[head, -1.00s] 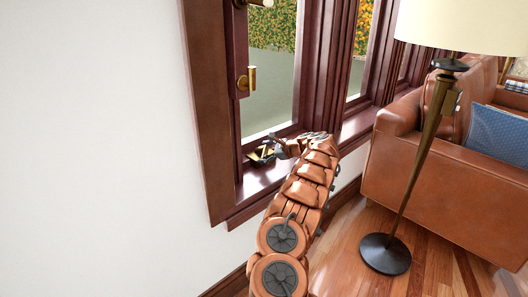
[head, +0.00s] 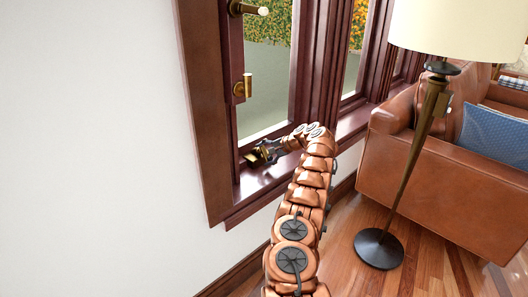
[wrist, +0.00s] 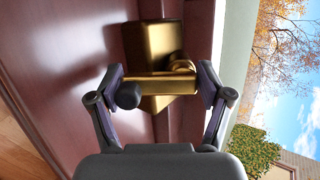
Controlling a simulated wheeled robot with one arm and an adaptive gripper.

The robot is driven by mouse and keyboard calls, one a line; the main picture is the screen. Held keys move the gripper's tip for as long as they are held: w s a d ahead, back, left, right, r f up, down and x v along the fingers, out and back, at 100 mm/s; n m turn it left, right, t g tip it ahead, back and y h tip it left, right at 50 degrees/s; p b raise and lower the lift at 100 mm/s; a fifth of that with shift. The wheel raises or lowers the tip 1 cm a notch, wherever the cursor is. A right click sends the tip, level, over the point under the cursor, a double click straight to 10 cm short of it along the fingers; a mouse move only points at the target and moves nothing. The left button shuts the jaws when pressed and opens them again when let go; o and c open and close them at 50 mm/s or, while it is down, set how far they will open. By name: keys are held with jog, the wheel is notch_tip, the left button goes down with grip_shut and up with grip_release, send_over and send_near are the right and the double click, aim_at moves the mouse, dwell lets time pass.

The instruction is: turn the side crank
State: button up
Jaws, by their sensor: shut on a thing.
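The side crank (wrist: 150,84) is brass, with a box-like housing and a short arm ending in a dark round knob (wrist: 128,95). It sits low on the dark red window frame, just above the sill. In the head view the crank (head: 254,158) is partly covered by my gripper (head: 268,150). In the wrist view my gripper (wrist: 160,90) has one finger on each side of the crank arm and knob, and is shut on the crank. The left finger is beside the knob, the right finger at the other end of the arm.
The window sill (head: 260,190) runs under the crank. Two brass fittings, a latch (head: 243,88) and a handle (head: 248,9), are higher on the frame. A floor lamp (head: 412,150) and a brown leather sofa (head: 430,185) stand at right. A white wall (head: 90,150) fills the left.

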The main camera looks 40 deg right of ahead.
jog(key=shift+f+n, duration=0.15)
jog(key=shift+n, duration=0.15)
jog(key=o, duration=1.1)
jog(key=shift+v, duration=0.85)
jog(key=v, duration=1)
jog(key=shift+s, duration=0.1)
